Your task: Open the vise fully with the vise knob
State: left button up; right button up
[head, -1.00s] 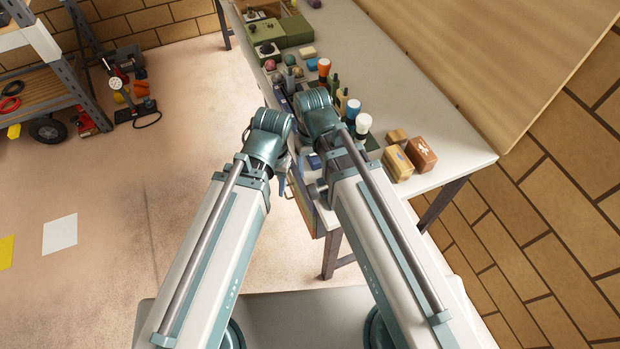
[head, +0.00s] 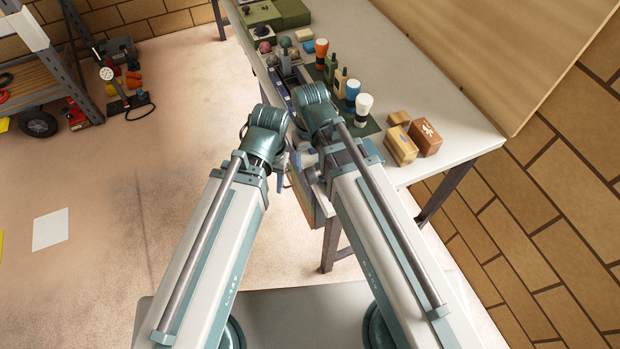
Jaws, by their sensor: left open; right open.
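A narrow grey metal device (head: 284,84), perhaps the vise, sits at the near left edge of the bench. My arms partly cover it, and I cannot make out a knob or how far its jaws are apart. My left gripper (head: 283,163) is open, low between the two arms beside the bench edge, mostly hidden by my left wrist. My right gripper (head: 305,155) is open close beside it, mostly behind my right forearm. I see nothing held in either.
Several bottles with coloured tops, such as a white-topped one (head: 364,105), stand right of my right wrist. A tan box (head: 400,147) and brown box (head: 426,137) lie farther right. The bench top (head: 415,90) is clear behind them. Open floor (head: 150,200) lies left.

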aim_at(310, 171)
notch_tip(310, 171, down, 6)
jog(key=b, duration=0.5)
jog(key=shift+r, duration=0.1)
jog(key=shift+w, duration=0.1)
grip_shut()
